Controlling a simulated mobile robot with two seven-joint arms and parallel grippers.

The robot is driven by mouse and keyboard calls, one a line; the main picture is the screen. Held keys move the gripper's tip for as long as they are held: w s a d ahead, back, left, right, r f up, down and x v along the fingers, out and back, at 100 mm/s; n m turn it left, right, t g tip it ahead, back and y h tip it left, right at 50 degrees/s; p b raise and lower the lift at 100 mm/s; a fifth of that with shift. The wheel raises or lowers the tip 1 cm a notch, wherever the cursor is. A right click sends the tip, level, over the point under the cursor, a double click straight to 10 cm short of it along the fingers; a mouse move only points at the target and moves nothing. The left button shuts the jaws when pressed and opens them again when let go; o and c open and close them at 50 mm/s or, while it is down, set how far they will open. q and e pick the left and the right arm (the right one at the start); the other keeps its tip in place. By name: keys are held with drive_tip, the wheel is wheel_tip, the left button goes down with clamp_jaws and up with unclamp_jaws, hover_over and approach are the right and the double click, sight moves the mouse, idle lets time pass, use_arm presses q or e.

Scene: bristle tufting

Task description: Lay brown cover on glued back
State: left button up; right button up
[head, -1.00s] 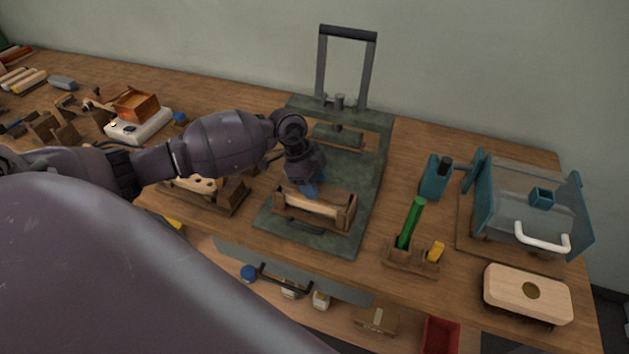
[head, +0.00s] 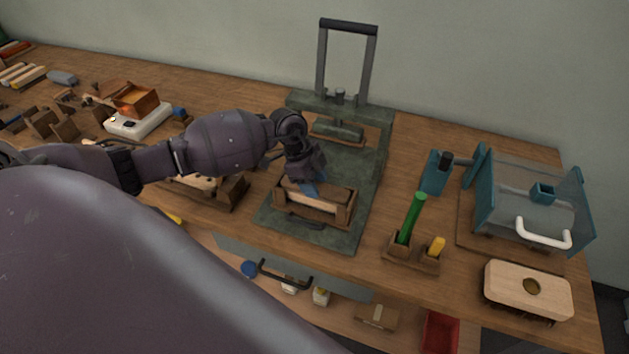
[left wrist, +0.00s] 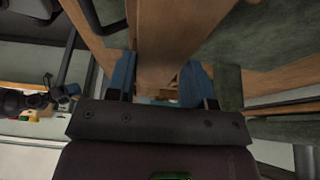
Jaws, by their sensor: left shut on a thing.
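My left gripper (head: 314,187) reaches down over a wooden cradle (head: 350,212) on the green plate of a press. In the left wrist view its blue fingers (left wrist: 158,88) stand on either side of a brown wooden piece (left wrist: 165,40), which looks like the brown cover. In the head view a brown strip (head: 305,202) lies low between the cradle's end walls, at the fingertips. The glued back is not visible beneath it. A small dark arm with a blue tip (left wrist: 70,90) at the left of the wrist view looks like my right gripper; its jaws are too small to read.
The press's raised handle (head: 348,27) stands behind the cradle. A holder with a green stick (head: 411,218) stands to the right, before a clear-guarded teal machine (head: 485,200). A brush block (head: 528,291) lies at the front right. A second wooden fixture (head: 230,196) is close on the left.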

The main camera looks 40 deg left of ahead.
use_arm(q)
drive_tip(key=shift+f, duration=0.15)
use_arm(e)
drive_tip(key=shift+s+f, duration=0.1)
drive_tip(key=shift+s, duration=0.1)
use_arm(q)
drive_tip(key=shift+f, duration=0.2)
use_arm(e)
drive_tip(key=shift+s+d+f, duration=0.1)
drive_tip(key=shift+s+f, duration=0.05)
drive_tip(key=shift+s, duration=0.15)
use_arm(q)
drive_tip(key=o, duration=0.8)
drive_tip(key=shift+f, duration=0.1)
drive_tip(key=shift+o, duration=0.9)
use_arm(e)
drive_tip(key=shift+w, duration=0.4)
use_arm(q)
drive_tip(key=shift+o, duration=2)
